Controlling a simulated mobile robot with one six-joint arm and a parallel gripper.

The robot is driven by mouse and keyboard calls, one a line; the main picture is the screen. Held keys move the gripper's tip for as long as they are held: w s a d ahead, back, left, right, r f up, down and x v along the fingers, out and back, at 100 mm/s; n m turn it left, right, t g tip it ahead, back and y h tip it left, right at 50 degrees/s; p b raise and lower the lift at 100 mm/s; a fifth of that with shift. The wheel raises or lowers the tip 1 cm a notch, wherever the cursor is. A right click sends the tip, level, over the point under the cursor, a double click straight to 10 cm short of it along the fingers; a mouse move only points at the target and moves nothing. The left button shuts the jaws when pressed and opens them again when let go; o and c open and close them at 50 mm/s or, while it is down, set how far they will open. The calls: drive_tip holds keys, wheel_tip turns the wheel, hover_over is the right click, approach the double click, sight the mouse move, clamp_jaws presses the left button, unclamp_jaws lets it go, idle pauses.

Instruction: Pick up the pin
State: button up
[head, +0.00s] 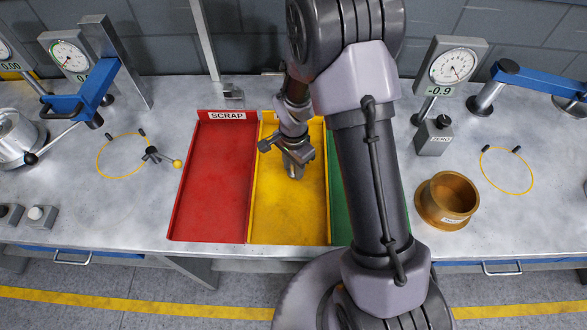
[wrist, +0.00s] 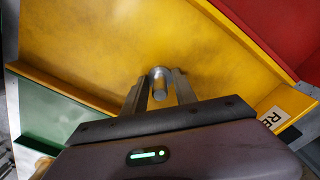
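The pin (wrist: 160,84) is a short grey metal cylinder in the yellow tray in the wrist view. My gripper (wrist: 161,88) has one finger on each side of it. The fingers look parted, with a narrow strip of yellow between them and the pin, so it seems to be between them but not clamped. In the head view my gripper (head: 294,172) points down into the yellow tray (head: 262,225), low over its upper middle. There the pin cannot be told apart from the fingertips.
The red scrap tray (head: 198,220) lies left of the yellow tray and the green tray (head: 340,225) right, partly behind my arm. Dial gauges (head: 453,66) stand on both sides. A brass cup (head: 432,212) stands on the right. A yellow-knobbed part (head: 165,158) lies left of the red tray.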

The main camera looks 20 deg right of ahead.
clamp_jaws()
